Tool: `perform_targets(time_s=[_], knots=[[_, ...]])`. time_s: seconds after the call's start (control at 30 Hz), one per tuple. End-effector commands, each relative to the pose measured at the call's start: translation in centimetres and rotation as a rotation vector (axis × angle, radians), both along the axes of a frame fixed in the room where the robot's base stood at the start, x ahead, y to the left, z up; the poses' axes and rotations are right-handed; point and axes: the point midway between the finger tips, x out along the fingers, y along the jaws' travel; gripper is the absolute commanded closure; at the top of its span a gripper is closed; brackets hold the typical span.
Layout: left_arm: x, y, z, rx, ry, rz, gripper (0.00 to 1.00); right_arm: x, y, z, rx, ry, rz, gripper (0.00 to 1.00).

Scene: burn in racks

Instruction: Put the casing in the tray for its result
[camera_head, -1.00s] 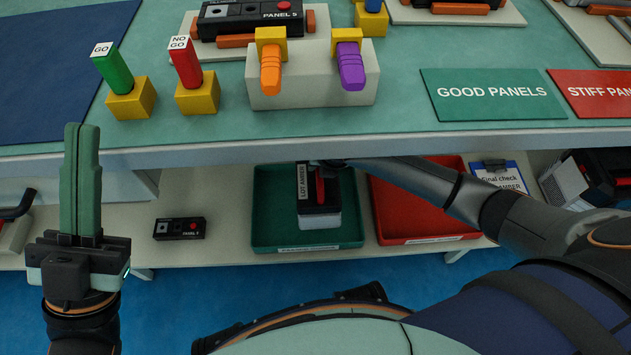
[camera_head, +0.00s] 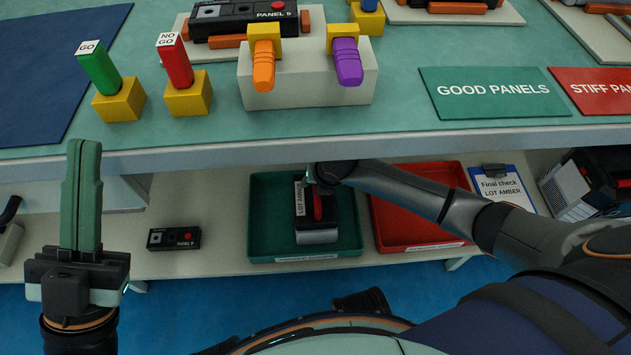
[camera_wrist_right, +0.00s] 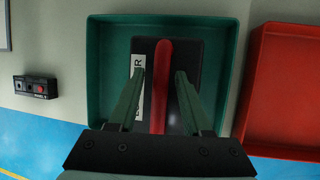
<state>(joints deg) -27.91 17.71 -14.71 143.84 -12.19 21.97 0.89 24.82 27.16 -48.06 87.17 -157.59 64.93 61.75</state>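The casing (camera_head: 316,236), dark with a red handle and a "LOT AMBER" label, sits inside the green tray (camera_head: 258,240) on the lower shelf. In the right wrist view the casing (camera_wrist_right: 203,60) lies within the walls of the green tray (camera_wrist_right: 100,60). My right gripper (camera_wrist_right: 160,76) is open above it, with its fingers on either side of the red handle and a gap at each side. In the head view my right wrist hides its fingers. My left gripper (camera_head: 84,150) is shut and empty, pointing up at the left.
A red tray (camera_head: 400,230) stands right of the green one, empty where visible. A small dark panel (camera_head: 173,238) lies left on the shelf. A "Final check LOT AMBER" clipboard (camera_head: 502,188) is at the right. The bench edge (camera_head: 300,153) overhangs the shelf.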

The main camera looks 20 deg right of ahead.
Motion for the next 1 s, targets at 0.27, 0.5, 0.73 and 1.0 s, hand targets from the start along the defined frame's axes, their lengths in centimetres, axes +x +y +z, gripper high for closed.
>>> perform_targets(time_s=[0.27,0.5,0.73,1.0], knots=[[0.0,0.0,0.1,-0.002,0.001,-0.001,1.0,0.0,0.0,0.2,0.001,-0.001,0.0,0.48],[-0.1,0.1,2.2,-0.017,-0.001,-0.007,1.0,-1.2,-0.3,3.4,0.0,-0.002,0.001,0.48],[-0.2,0.5,4.6,-0.034,-0.008,-0.009,1.0,-3.4,-0.5,7.9,0.001,-0.002,0.001,0.48],[-0.3,0.6,5.9,-0.02,-0.029,0.0,1.0,-4.8,-0.8,10.7,0.0,0.0,0.001,0.48]])
